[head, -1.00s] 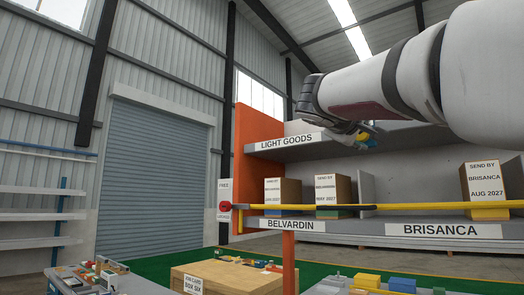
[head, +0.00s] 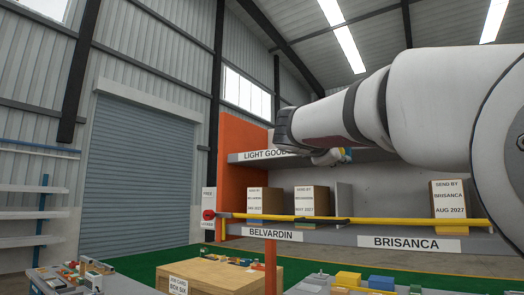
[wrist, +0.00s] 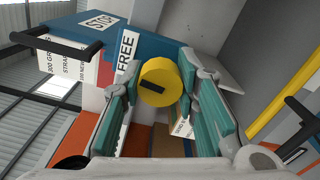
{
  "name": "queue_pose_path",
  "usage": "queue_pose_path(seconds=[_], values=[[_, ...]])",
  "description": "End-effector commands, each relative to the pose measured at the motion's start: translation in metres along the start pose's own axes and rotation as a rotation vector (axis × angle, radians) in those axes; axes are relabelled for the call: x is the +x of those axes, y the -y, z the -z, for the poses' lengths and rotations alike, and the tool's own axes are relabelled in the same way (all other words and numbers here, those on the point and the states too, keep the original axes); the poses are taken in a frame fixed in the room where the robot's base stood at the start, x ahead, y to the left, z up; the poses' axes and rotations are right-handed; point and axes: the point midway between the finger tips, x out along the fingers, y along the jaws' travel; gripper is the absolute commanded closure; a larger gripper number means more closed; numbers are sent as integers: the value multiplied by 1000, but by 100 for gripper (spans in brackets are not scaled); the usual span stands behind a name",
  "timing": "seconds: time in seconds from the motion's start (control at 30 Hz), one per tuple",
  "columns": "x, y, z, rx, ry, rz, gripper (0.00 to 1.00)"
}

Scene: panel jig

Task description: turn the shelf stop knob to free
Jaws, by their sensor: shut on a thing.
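The shelf stop knob (wrist: 160,82) is a round yellow knob with a black bar on its face, at the centre of the wrist view. The bar lies nearly level in that picture. My gripper (wrist: 158,90) has its teal-padded fingers on both sides of the knob and is shut on it. A white FREE label (wrist: 125,50) sits just left of the knob, and a STOP label (wrist: 99,21) is on the blue block (wrist: 150,41) behind. In the head view my gripper (head: 326,158) is small below my arm, at the upper shelf marked LIGHT GOODS (head: 262,154); the knob's face is hidden there.
A yellow bar (head: 390,220) crosses the lower shelf in front of several cartons (head: 449,200). A red knob (head: 209,214) on a FREE/LOCKED plate stands at its left end. A black handle (wrist: 48,43) projects left of the blue block. Cluttered benches stand in front.

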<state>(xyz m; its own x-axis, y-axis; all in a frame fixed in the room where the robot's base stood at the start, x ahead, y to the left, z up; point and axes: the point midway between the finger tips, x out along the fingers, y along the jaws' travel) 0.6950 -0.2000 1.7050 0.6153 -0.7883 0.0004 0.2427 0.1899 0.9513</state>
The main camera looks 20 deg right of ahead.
Motion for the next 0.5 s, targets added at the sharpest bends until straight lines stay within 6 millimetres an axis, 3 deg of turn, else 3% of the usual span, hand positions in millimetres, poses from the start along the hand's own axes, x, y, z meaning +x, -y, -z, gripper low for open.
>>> queue_pose_path(seconds=[0.5], values=[[0,1,1,-151,-1,2,100]])
